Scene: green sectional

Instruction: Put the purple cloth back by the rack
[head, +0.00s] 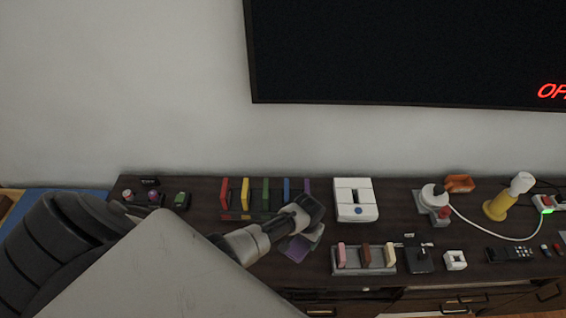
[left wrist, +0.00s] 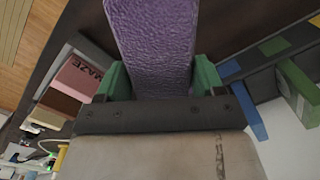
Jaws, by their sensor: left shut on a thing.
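My left gripper (head: 300,222) is over the dark cabinet top, just in front of the right end of the rack. It is shut on the purple cloth (left wrist: 155,45), which shows as a textured slab between the green fingers in the left wrist view. In the head view the cloth (head: 296,248) shows partly below the gripper, low near the cabinet top; whether it touches is unclear. The rack (head: 235,216) holds upright red, yellow, green and blue pieces, with a purple one at its right end. My arm hides part of the rack. My right gripper is not in view.
A tray (head: 364,271) with pink, brown and cream blocks stands right of the gripper. A white box (head: 355,200) stands behind it. A joystick (head: 419,258), a lamp-like yellow item (head: 497,208) and a white cable lie further right. A screen (head: 400,50) hangs above.

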